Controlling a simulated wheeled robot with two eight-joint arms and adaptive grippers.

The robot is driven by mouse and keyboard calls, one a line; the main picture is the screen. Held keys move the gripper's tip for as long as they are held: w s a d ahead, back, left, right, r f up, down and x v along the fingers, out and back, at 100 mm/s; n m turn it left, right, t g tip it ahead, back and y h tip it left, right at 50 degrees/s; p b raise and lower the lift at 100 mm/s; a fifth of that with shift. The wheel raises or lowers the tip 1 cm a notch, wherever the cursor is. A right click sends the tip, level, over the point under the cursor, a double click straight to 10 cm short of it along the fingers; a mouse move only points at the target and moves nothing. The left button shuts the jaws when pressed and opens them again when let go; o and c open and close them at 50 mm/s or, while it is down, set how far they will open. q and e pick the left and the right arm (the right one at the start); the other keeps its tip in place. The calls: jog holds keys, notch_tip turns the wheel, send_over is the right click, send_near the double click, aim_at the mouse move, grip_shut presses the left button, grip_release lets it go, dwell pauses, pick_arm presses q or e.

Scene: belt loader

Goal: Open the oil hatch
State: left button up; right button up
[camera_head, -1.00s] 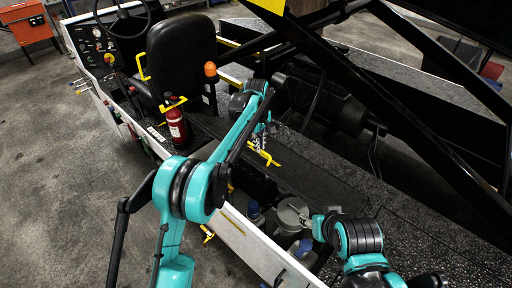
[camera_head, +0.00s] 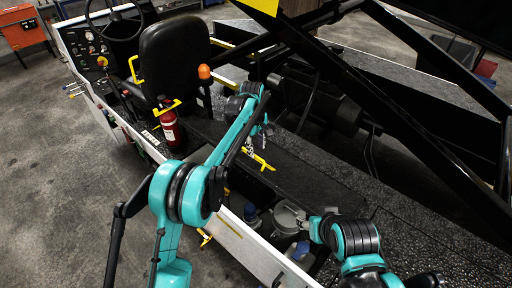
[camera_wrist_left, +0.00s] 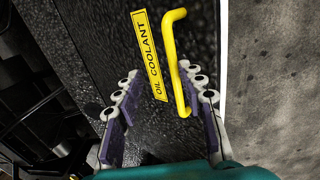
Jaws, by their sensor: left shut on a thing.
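The oil hatch (camera_head: 315,186) is a dark panel beside an opening in the loader's side deck. A yellow bar handle (camera_wrist_left: 176,62) and a yellow "OIL COOLANT" label (camera_wrist_left: 149,55) are on a dark surface in the left wrist view.
Blue-capped containers (camera_head: 250,213) sit in the opening. A red fire extinguisher (camera_head: 169,130), an orange beacon (camera_head: 204,72) and a black seat (camera_head: 174,55) stand farther back. Black lift beams (camera_head: 437,120) cross the right side. Open floor (camera_head: 60,190) lies left.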

pick_arm(q)
jog(key=shift+d+r, duration=0.1)
notch_tip(320, 180, up, 12)
jog(key=shift+s+a, duration=0.3)
jog(key=shift+a, duration=0.15)
dwell(0.4)
